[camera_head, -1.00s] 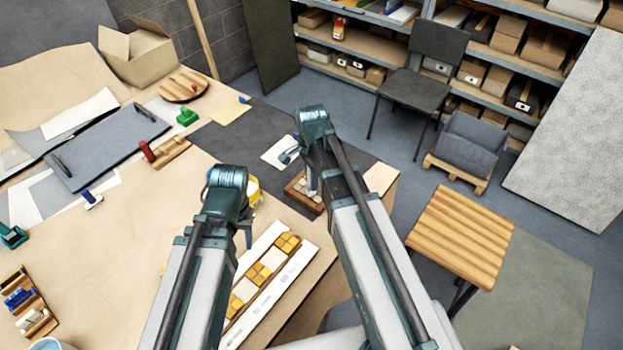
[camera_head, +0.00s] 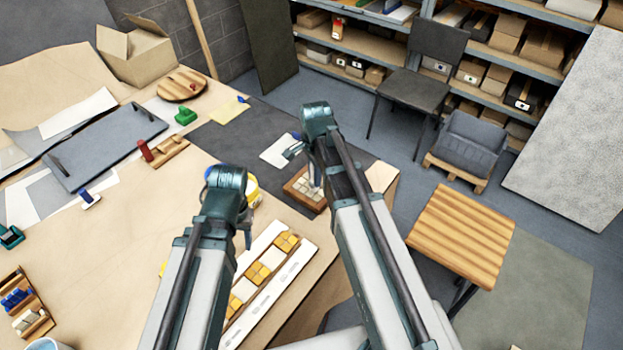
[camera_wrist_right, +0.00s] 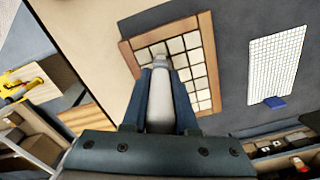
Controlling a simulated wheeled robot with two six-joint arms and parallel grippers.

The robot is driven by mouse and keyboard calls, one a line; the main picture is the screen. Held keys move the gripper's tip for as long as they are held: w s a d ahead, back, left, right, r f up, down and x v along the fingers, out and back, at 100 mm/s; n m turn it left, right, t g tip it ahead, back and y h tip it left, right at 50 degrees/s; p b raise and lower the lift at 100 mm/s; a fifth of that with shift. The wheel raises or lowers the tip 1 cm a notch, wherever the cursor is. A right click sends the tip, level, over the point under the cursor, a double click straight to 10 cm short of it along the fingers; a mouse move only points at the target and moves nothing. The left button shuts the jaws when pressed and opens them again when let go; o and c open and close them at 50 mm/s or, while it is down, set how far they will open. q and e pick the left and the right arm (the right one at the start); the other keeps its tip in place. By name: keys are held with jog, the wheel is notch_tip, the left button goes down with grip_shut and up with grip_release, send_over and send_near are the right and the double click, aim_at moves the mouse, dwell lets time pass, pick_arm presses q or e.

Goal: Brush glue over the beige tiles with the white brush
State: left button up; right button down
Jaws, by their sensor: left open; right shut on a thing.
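Beige tiles (camera_wrist_right: 197,69) lie in rows inside a wooden-framed panel (camera_wrist_right: 207,35). The panel also shows in the head view (camera_head: 291,190), beyond my right arm. My right gripper (camera_wrist_right: 162,76) is shut on the white brush (camera_wrist_right: 160,108), which points at the tiles. The brush tip overlaps the tiles near the panel's near left part; contact and any glue cannot be told. My left gripper (camera_head: 244,232) hangs open over the table, left of the panel and beside the strip with orange tiles; its fingers are partly hidden by its wrist.
A white strip with orange tile blocks (camera_head: 284,282) lies near the table's right edge. A yellow-and-white tub (camera_head: 253,190) stands behind my left wrist. A white grid sheet (camera_wrist_right: 275,65) lies on the dark mat beside the panel. A grey board (camera_head: 108,145) lies at left.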

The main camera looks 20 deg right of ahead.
jog(key=shift+w+d, duration=0.45)
jog(key=shift+d, duration=0.15)
jog(key=shift+w+d, duration=1.05)
jog(key=shift+d, duration=0.25)
jog(key=shift+w+d+f, duration=0.1)
jog(key=shift+w+d, duration=0.4)
jog(key=shift+d, duration=0.2)
jog(key=shift+w+d, duration=0.5)
jog(key=shift+d, duration=0.15)
jog(key=shift+w, duration=0.1)
jog(key=shift+w+d, duration=0.5)
jog(key=shift+d, duration=0.2)
jog(key=shift+w+d, duration=0.5)
jog(key=shift+d, duration=0.15)
jog(key=shift+a, duration=0.1)
